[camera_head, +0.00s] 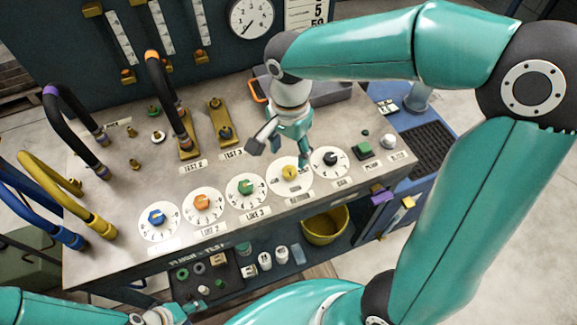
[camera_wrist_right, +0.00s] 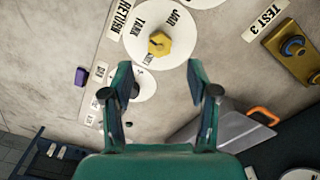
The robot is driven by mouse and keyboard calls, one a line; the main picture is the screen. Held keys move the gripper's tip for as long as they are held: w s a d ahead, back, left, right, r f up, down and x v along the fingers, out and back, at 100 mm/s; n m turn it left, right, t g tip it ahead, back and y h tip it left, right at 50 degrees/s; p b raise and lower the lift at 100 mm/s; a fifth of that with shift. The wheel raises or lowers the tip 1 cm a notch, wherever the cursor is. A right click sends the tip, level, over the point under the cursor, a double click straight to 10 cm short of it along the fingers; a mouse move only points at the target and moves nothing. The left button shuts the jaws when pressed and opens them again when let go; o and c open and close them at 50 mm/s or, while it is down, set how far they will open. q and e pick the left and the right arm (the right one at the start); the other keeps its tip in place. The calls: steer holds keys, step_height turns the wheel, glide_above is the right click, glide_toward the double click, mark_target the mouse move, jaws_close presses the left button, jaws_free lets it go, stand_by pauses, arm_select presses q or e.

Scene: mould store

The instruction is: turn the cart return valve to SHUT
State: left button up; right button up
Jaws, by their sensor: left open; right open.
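The yellow valve knob (camera_head: 290,173) sits on a round white dial in the bench's front row; it also shows in the right wrist view (camera_wrist_right: 158,43). There its dial reads TANK and JAR, with a RETURN label beside it. I cannot tell its setting. My right gripper (camera_head: 280,153) is open and empty above the bench just behind this dial. In the wrist view its spread fingertips (camera_wrist_right: 160,76) stand apart from the knob.
Blue (camera_head: 156,217), orange (camera_head: 202,202) and green (camera_head: 245,187) knobs stand left of the yellow one, a black knob (camera_head: 330,158) right. Curved hoses (camera_head: 68,105) rise at left. A grey case with an orange handle (camera_wrist_right: 263,115) lies near my right gripper. A yellow bucket (camera_head: 325,226) sits below.

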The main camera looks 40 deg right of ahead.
mark_target(289, 170)
step_height(289, 170, down, 7)
steer(key=shift+r, duration=0.2)
jaws_close()
stand_by(0.4)
